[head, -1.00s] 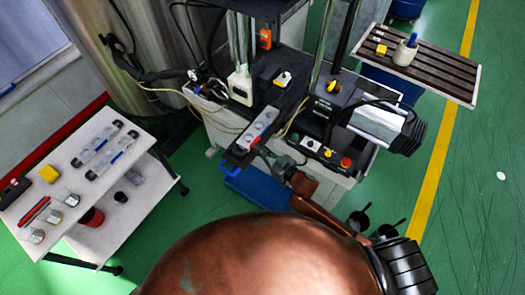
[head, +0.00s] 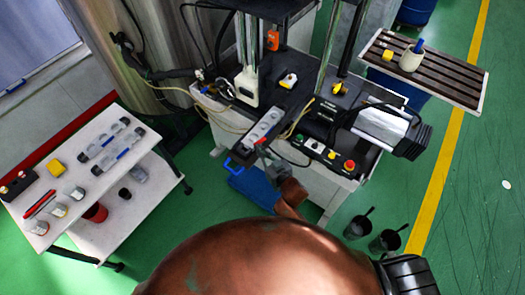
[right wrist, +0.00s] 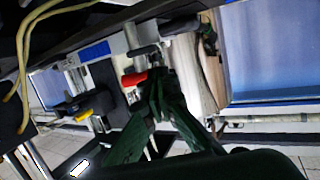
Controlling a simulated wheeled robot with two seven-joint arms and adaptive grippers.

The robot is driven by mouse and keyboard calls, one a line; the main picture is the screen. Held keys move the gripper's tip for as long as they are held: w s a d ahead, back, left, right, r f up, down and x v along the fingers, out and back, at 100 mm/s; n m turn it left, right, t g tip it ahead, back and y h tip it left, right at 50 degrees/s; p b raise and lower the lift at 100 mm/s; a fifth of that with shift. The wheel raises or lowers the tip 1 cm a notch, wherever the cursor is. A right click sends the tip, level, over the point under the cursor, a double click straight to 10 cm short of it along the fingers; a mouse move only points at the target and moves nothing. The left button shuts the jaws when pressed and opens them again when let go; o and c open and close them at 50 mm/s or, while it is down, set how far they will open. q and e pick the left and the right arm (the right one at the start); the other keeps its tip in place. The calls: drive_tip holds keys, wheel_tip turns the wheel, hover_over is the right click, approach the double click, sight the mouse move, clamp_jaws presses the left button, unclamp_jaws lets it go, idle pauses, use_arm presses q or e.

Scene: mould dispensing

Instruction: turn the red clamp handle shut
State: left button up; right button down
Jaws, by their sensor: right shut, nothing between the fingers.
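The red clamp handle (right wrist: 135,78) shows in the right wrist view, just left of the fingertips of my right gripper (right wrist: 158,78). In the head view a small red spot at the near end of the grey mould (head: 263,126) appears to be the same handle (head: 261,141), partly hidden by the gripper. My right gripper (head: 268,157) is shut and empty, close beside the handle. I cannot tell whether they touch. My left gripper is not in view.
The mould lies on the dark machine bed (head: 300,100) with a blue handle (head: 236,163) at its near left. A control panel with buttons (head: 331,154) stands to the right. A white cart (head: 120,165) with parts stands left, with green floor between.

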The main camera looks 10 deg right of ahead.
drive_tip(key=shift+a, duration=0.35)
drive_tip(key=shift+w+a+p, duration=0.3)
drive_tip(key=shift+a+p, duration=0.15)
drive_tip(key=shift+a, duration=0.1)
idle(0.4)
drive_tip(key=shift+w+a, duration=0.1)
drive_tip(key=shift+a, duration=0.1)
drive_tip(key=shift+w+a+p, duration=0.4)
drive_tip(key=shift+w+a, duration=0.1)
drive_tip(key=shift+w, duration=0.05)
idle(1.5)
